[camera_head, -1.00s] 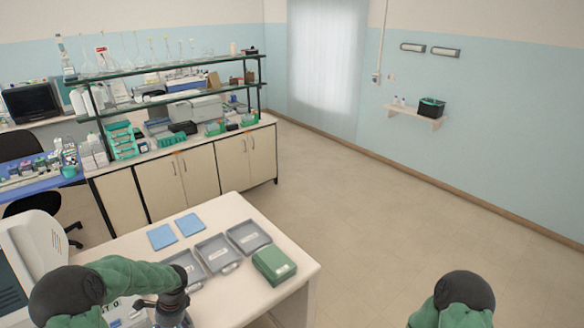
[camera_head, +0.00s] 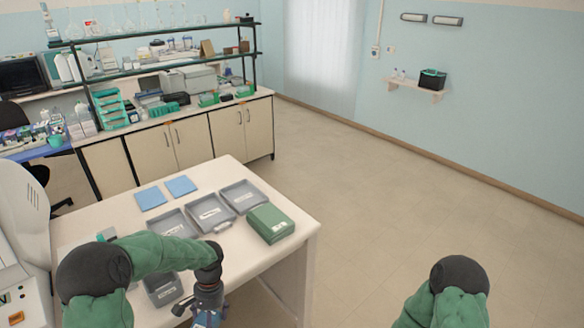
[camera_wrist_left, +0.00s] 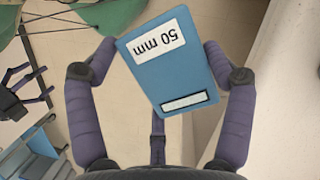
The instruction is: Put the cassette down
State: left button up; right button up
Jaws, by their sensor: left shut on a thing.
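The cassette (camera_wrist_left: 168,58) is a flat blue block with a white "50 mm" label and a second, dark-edged white strip. In the left wrist view it sits between the two purple fingers of my left gripper (camera_wrist_left: 160,72), which is shut on it.
Several grey trays (camera_head: 241,186) stand on the table beside a green box (camera_head: 271,223). A grey container (camera_head: 163,288) is left of my left gripper. A white machine (camera_head: 20,225) is at the far left. Floor right of the table is clear.

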pick_arm(q)
jog(key=s+d+f+n+h+b, duration=0.1)
jog(key=d+f+n+b, duration=0.2)
jog(key=d+f+b, duration=0.2)
jog(key=shift+s+d+f+b, duration=0.2)
jog(key=shift+s+d+b, duration=0.2)
jog(key=shift+b, duration=0.1)
dwell(1.1)
